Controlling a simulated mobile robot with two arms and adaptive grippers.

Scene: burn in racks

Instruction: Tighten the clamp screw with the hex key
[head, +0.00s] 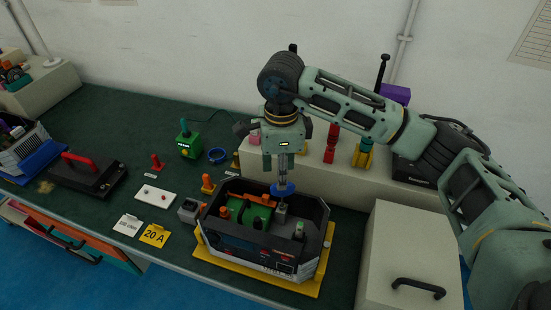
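My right gripper (282,170) points straight down over the open dark unit (240,246). Its fingers are close together on an upright tool with a blue disc (283,190), which I take to be the hex key. The tool's lower end reaches a grey block (281,212) inside the unit, and I cannot tell whether it sits in a screw. The clamp screw itself is hidden or too small to make out. The unit also holds a green part (256,215) and an orange bar. My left gripper is not in view.
The unit stands on a yellow base (213,259) at the bench's front edge. A beige ledge (318,169) is behind it, and a beige cabinet (400,245) is to the right. A yellow "20 A" card (154,236), orange peg (208,184) and small grey box (189,210) are left.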

